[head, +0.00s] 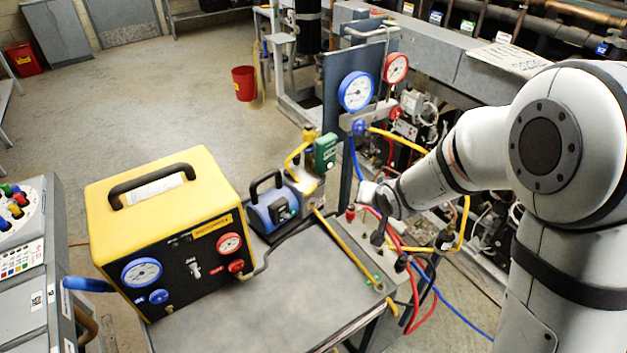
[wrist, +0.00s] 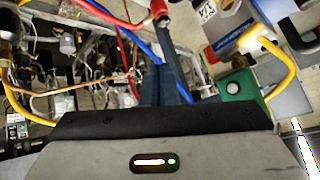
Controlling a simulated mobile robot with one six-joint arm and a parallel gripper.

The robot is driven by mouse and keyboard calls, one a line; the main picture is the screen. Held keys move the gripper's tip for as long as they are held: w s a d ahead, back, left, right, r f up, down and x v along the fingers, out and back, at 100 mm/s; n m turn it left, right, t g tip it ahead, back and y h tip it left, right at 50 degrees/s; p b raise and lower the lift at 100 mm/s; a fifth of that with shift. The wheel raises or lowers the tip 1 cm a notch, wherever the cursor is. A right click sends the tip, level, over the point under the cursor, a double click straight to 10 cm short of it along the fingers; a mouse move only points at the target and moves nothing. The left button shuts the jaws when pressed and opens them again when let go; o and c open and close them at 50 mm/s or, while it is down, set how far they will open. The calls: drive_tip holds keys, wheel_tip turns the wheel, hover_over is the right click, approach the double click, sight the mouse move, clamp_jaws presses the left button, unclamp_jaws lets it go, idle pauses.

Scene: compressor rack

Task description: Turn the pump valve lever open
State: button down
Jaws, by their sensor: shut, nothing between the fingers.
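My gripper (head: 378,237) points down beside the right edge of the cart top, among the hoses. In the wrist view its dark fingers (wrist: 166,32) are together and empty. A small red-topped fitting (head: 350,213) stands just left of the fingers. A red part (wrist: 158,10) shows close to the fingertips in the wrist view; I cannot tell whether they touch.
A yellow recovery machine (head: 160,215) stands on the cart's left. Blue and red gauges (head: 355,91) hang on a panel behind my gripper. The cart's front top (head: 255,300) is clear.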

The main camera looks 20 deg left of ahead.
drive_tip(key=s+a+r+n+y+p, duration=0.1)
drive_tip(key=s+a+r+n+y, duration=0.2)
drive_tip(key=a+r+n, duration=0.35)
drive_tip(key=n+g+y+p, duration=0.1)
drive_tip(key=n+y+p, duration=0.1)
drive_tip(key=n, duration=0.5)
hover_over(309, 188)
drive_tip(key=s+d, duration=0.3)
drive_tip(key=s, duration=0.1)
wheel_tip(309, 188, down, 4)
drive_tip(key=shift+m, duration=0.25)
drive_tip(key=f, duration=0.1)
drive_tip(key=w+f+p, duration=0.1)
drive_tip(key=f, duration=0.1)
drive_tip(key=w+a+f, duration=0.1)
drive_tip(key=shift+f, duration=0.35)
drive_tip(key=shift+d+f, duration=0.1)
drive_tip(key=shift+w+f+b, duration=0.15)
drive_tip(key=shift+f+b, duration=0.05)
drive_tip(key=shift+b, duration=0.55)
drive_tip(key=shift+r, duration=0.1)
drive_tip(key=shift+b, duration=0.35)
